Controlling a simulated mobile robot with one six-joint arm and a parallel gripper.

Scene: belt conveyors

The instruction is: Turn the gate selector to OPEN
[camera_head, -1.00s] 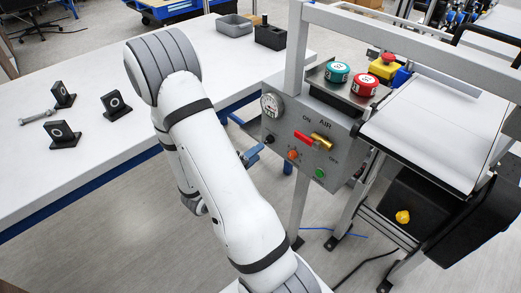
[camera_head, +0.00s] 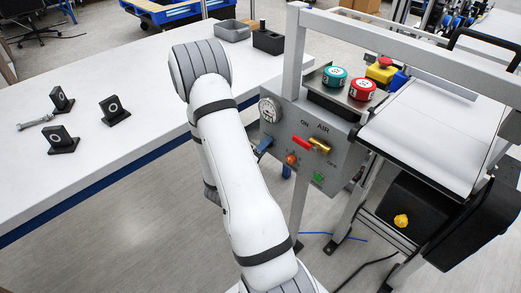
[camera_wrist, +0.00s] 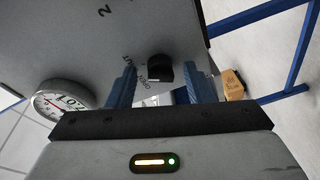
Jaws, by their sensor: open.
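The gate selector is a small black knob (camera_wrist: 159,68) on the grey panel, with small lettering beside it that seems to read SHUT and OPEN. In the wrist view it lies ahead of my gripper (camera_wrist: 164,82), between the two blue fingers. The fingers are apart, and I see no clear contact with the knob. Which label the knob points to is not clear. In the head view a blue fingertip of my gripper (camera_head: 264,145) shows at the left part of the control panel (camera_head: 338,135), and the knob is hidden there.
A round gauge (camera_head: 270,110) sits above; the wrist view shows it too (camera_wrist: 62,100). The red and brass AIR valve (camera_head: 318,145), orange lamp (camera_head: 291,159) and green button (camera_head: 318,178) are to the right. A white table (camera_head: 130,95) stands left, the conveyor (camera_head: 435,130) right.

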